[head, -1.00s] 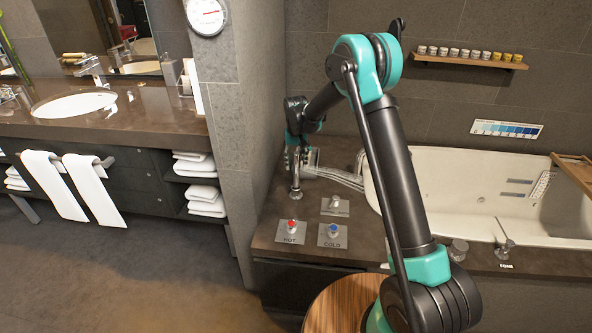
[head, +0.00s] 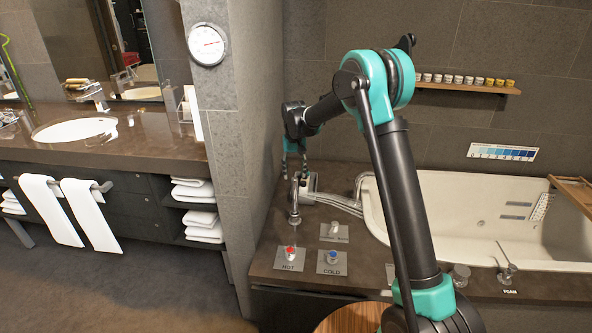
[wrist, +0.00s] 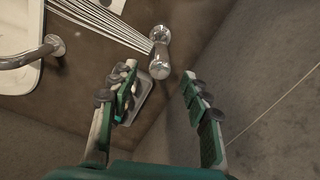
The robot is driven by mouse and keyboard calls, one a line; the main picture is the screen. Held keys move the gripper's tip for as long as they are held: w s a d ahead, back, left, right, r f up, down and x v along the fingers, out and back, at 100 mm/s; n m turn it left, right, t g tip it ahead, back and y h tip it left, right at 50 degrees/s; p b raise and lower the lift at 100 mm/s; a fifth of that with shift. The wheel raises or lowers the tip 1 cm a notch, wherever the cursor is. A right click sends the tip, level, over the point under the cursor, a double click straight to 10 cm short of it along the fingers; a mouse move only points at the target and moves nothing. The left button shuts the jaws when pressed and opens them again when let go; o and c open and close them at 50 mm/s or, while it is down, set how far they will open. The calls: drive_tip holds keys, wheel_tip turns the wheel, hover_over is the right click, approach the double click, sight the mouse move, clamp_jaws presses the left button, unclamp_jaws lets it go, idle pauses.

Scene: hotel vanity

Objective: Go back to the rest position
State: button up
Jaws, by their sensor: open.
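My gripper (head: 294,168) hangs fingers-down over the back left corner of the bath deck (head: 268,235) in the head view. In the wrist view my gripper (wrist: 158,72) has its two green and grey fingers spread wide, with nothing held between them. A chrome fitting (wrist: 160,58) stands on the deck beyond the fingertips. A pale box-like item (wrist: 143,98) lies partly hidden behind the left finger. In the head view a chrome spout (head: 294,205) and a small white item (head: 308,186) are just below my gripper.
The white bathtub (head: 440,185) is to the right. The tiled pillar (head: 232,150) stands close on the left. A red HOT knob (head: 290,252) and a blue COLD knob (head: 331,257) sit on the front deck. A wooden shelf with jars (head: 470,86) is on the back wall.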

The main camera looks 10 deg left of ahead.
drive_tip(key=s+d+r+m+t, duration=0.1)
drive_tip(key=s+d+r, duration=0.2)
drive_tip(key=s+d, duration=0.55)
drive_tip(key=s+d+r+m+t, duration=0.1)
drive_tip(key=s+d+r, duration=0.35)
drive_tip(key=d, duration=0.75)
drive_tip(key=s+d+f, duration=0.2)
drive_tip(key=s+d, duration=0.2)
drive_tip(key=s, duration=0.3)
drive_tip(key=s+d+f+t, duration=0.1)
drive_tip(key=s+d+f, duration=0.2)
drive_tip(key=s, duration=0.5)
drive_tip(key=s+d+f+m+t, duration=0.1)
drive_tip(key=s+d+f, duration=0.1)
drive_tip(key=s+d, duration=0.2)
drive_tip(key=s, duration=0.3)
drive_tip(key=shift+s+d+f, duration=0.25)
drive_tip(key=shift+s+d, duration=0.05)
drive_tip(key=shift+d, duration=0.05)
drive_tip(key=shift+o, duration=0.5)
